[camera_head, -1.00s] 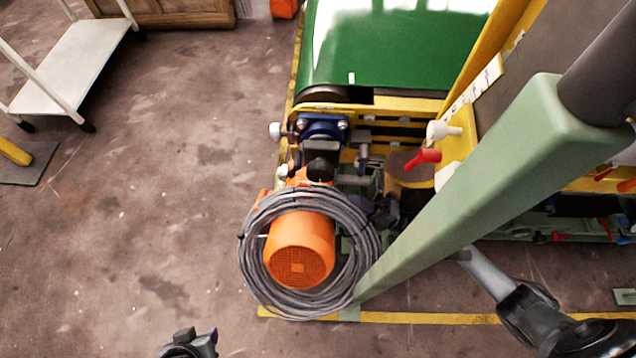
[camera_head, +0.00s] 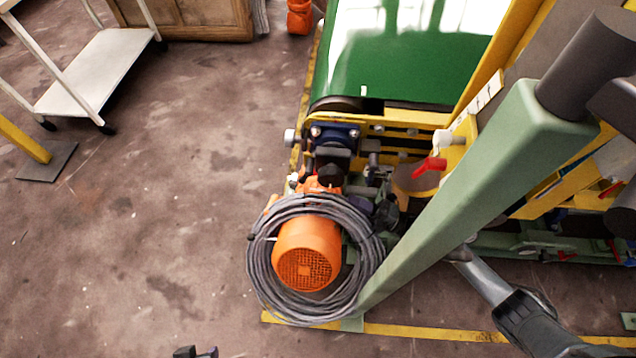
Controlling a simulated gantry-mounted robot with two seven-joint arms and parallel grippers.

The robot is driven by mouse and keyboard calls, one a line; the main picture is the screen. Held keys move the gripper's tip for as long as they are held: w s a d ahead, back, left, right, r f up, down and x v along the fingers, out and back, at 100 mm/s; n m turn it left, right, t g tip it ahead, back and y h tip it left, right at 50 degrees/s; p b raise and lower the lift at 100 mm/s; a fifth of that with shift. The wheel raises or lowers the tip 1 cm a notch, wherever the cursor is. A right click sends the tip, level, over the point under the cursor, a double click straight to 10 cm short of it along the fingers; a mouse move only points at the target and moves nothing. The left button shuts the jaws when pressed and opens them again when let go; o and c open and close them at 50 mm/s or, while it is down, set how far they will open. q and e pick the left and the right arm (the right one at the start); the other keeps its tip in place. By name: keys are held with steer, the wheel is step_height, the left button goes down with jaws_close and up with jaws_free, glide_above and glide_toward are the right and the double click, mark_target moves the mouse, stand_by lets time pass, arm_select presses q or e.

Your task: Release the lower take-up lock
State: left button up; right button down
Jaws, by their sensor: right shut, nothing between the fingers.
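A red lever (camera_head: 430,166) sits beside a pale knob (camera_head: 442,139) on the yellow frame by the belt's near end. Smaller red handles (camera_head: 610,188) and (camera_head: 566,256) show at the right, beyond the green beam. I cannot tell which one is the lower take-up lock. My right gripper (camera_head: 384,210) is a small dark shape between the cable coil and the green beam, shut and empty; its arm passes behind the beam. It is below and left of the red lever, apart from it in the picture. My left gripper (camera_head: 195,352) barely shows at the bottom edge.
A thick green beam (camera_head: 470,190) crosses diagonally and hides part of the machine. An orange motor (camera_head: 306,254) with a grey cable coil (camera_head: 262,275) stands left of it. The green belt (camera_head: 400,65) lies behind. A white cart (camera_head: 95,75) stands far left; open floor lies between.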

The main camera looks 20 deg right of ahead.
steer(key=b, duration=0.2)
glide_toward(306, 172)
steer(key=w+a, duration=0.1)
steer(key=w+a+f, duration=0.2)
steer(key=w, duration=0.1)
steer(key=shift+a, duration=0.3)
steer(key=shift+w+a+r, duration=0.2)
steer(key=shift+w+a, duration=0.05)
steer(key=shift+a, duration=0.2)
